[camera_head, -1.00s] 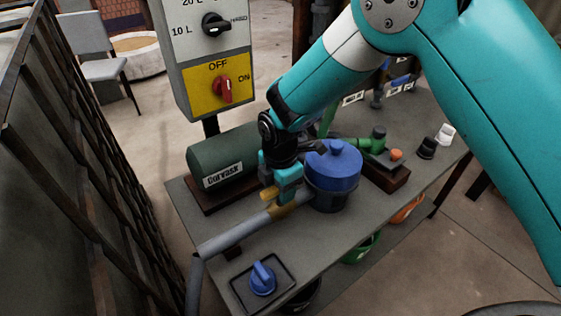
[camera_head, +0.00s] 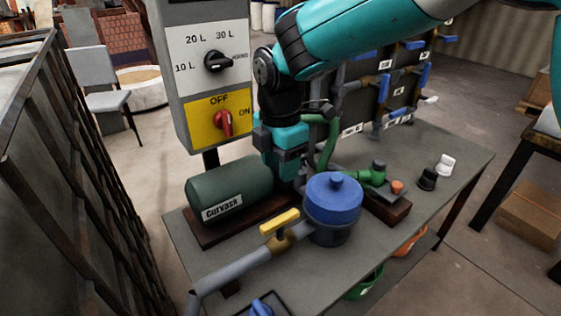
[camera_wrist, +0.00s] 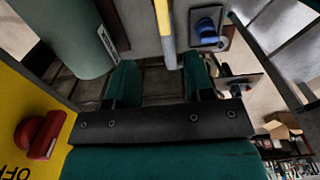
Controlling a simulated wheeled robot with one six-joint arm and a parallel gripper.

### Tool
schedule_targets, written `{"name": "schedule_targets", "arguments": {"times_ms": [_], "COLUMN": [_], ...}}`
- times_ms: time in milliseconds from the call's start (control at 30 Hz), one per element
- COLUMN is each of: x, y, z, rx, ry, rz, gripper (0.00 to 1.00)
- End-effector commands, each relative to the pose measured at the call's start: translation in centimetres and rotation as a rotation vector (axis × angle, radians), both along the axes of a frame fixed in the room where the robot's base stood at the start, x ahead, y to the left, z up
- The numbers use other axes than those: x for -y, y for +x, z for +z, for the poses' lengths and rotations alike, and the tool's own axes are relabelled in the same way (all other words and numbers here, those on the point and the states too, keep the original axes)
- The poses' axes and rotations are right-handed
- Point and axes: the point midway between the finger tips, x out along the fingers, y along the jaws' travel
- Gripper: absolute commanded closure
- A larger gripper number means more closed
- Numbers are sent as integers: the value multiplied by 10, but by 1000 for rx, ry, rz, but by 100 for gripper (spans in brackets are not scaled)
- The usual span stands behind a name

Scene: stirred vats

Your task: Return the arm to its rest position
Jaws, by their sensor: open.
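My gripper (camera_head: 294,178) hangs from my teal arm above the bench, between the green Corvask tank (camera_head: 232,188) and the blue-lidded vessel (camera_head: 333,200). In the wrist view its two teal fingers (camera_wrist: 160,85) stand apart with nothing between them. In the head view its fingertips are partly hidden behind the vessel and tank. The yellow valve handle (camera_head: 280,222) on the grey pipe lies in front of the gripper and apart from it.
A control box (camera_head: 205,75) with a black dial and a red OFF/ON switch (camera_head: 224,122) stands close left of my arm. A panel of blue-handled valves (camera_head: 383,85) stands behind. Black and white caps (camera_head: 445,165) sit on the bench's right. A dark railing (camera_head: 60,180) is at left.

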Motion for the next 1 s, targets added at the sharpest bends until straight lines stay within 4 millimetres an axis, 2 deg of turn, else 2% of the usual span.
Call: {"name": "schedule_targets", "arguments": {"times_ms": [233,367,467,500,600,700,833,900,1000], "x": [3,26,57,70,99,118,132,135,137], "y": [-2,-17,-48,-65,-111,-156,-200,-215,-226], "z": [3,26,53,63,81,91,93,91,90], "rx": [0,-4,-25,-40,-92,-154,-230,-261,-285], "ry": [4,41,97,123,183,234,274,283,289], "rz": [-18,-183,-433,-551,-853,-1124,-1382,-1469,-1532], "gripper": [52,52,52,52,52,52,52,52,52]}}
